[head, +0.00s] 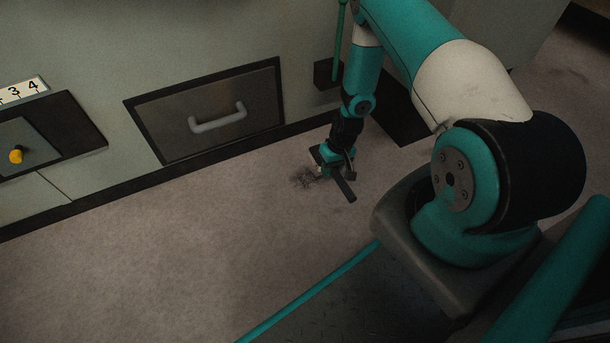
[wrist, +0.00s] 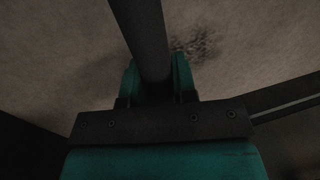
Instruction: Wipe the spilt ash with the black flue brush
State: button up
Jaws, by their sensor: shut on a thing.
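The spilt ash (head: 303,178) is a small dark, speckled patch on the floor. In the wrist view it shows as a dark smudge (wrist: 203,46) just beyond and right of the brush. My gripper (head: 333,168) is low over the floor, right beside the ash in the head view. It is shut on the black flue brush (wrist: 146,38), whose dark round shaft runs up out of the top of the wrist view between the jaws. The brush's far end is out of that view. I cannot tell whether it touches the floor.
A grey cabinet front with a dark drawer (head: 217,112) and its pale handle (head: 218,118) stands behind the ash. A yellow knob (head: 16,156) and a number plate (head: 22,89) are at the left. The floor (head: 170,260) left of the ash is clear.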

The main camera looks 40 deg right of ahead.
jog(key=shift+r+p, duration=1.9)
jog(key=shift+r, duration=0.55)
